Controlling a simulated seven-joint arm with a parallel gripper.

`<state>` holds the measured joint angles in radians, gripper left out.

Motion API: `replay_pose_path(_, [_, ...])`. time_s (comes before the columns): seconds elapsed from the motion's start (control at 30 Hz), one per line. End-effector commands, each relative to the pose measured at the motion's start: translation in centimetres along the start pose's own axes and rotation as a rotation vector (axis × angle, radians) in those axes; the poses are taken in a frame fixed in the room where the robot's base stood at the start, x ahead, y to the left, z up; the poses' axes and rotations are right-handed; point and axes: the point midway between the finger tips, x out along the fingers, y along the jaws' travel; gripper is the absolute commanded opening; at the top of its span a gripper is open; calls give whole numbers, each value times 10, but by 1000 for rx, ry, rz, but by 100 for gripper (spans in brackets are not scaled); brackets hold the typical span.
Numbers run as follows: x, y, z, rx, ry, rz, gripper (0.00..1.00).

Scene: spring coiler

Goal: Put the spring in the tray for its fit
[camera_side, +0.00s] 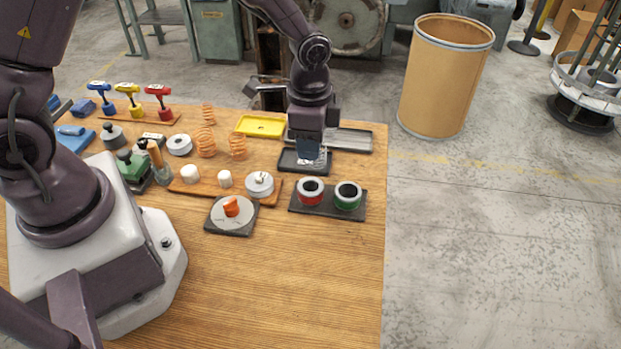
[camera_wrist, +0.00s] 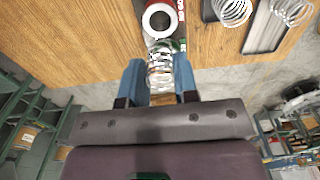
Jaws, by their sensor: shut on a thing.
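My gripper (camera_side: 308,160) is shut on a silver coil spring (camera_wrist: 160,68), which shows between the blue fingers (camera_wrist: 160,82) in the wrist view. In the side view the gripper hangs over a small dark tray (camera_side: 290,166) and mostly hides the spring. Two ring gauges, one red (camera_side: 311,190) and one green (camera_side: 347,195), stand on a dark base in front. A yellow tray (camera_side: 260,125) lies to the left, and a long grey tray (camera_side: 352,140) lies behind. In the wrist view two silver coils (camera_wrist: 234,10) (camera_wrist: 291,9) show at the dark trays.
Several orange coils (camera_side: 237,146) stand to the left. A board with white pieces (camera_side: 190,173) and a round plate with an orange part (camera_side: 231,206) are in front left. The bench's front is clear. Its right edge is near the gauges; a fibre drum (camera_side: 445,80) stands beyond.

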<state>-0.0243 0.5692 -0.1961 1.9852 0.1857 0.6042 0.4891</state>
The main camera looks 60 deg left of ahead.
Motion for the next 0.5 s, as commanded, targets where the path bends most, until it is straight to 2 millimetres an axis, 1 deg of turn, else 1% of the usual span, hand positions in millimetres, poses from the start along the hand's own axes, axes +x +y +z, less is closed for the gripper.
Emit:
replay_pose_path(0.2, [0,0,0,-1,0,0,15])
replay_pose_path(0.27, [1,-4,4,-13,-2,2,15])
replay_pose_path(0.37, [7,-20,16,-67,-10,10,15])
replay_pose_path(0.5, [19,-58,39,-129,-13,16,15])
